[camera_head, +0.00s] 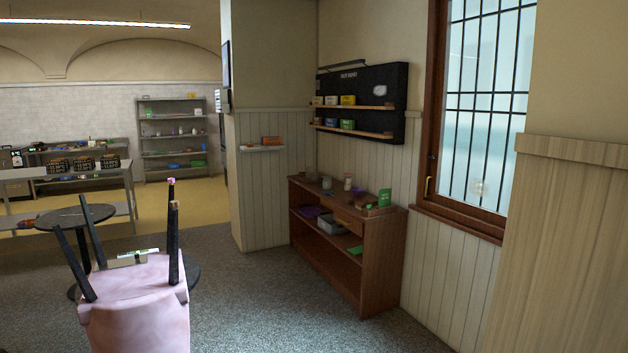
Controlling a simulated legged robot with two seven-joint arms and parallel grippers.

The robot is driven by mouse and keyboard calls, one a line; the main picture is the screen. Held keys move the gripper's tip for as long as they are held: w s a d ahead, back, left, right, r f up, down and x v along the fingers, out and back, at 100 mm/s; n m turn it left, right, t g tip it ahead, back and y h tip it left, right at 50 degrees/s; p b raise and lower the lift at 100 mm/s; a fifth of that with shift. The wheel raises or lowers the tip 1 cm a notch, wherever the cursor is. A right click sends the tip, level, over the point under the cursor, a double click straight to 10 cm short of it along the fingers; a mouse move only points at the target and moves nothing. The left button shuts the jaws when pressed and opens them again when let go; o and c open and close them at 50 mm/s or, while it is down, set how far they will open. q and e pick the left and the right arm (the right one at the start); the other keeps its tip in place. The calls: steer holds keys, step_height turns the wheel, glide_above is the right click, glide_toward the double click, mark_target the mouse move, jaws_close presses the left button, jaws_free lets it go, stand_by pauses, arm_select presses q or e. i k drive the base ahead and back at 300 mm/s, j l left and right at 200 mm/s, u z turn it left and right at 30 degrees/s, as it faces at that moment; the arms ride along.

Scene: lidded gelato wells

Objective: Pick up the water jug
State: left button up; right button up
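I cannot make out a water jug for certain. On the brown wooden sideboard (383,266) against the right wall stand several small items. Among them are a pale, clear-looking container (326,183) and a slim white and reddish item (348,182). They are too small to tell whether either is a jug. Neither of my grippers shows in the head view.
An upturned pink chair (140,318) with dark legs stands close at lower left, by a round dark table (75,217). Grey carpet (250,300) is clear between chair and sideboard. Metal shelves (172,155) and a counter with black baskets (84,166) stand farther back.

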mark_target(327, 183)
steer(key=i+u, duration=0.25)
steer(key=i, duration=3.9)
steer(key=i+z, duration=0.1)
steer(key=i, duration=0.55)
steer(key=i+j, duration=0.15)
steer(key=i, duration=0.45)
steer(key=i+j+z, duration=0.15)
steer(key=i, duration=0.5)
steer(key=i+j, duration=0.15)
steer(key=i, duration=0.45)
steer(key=z, duration=0.05)
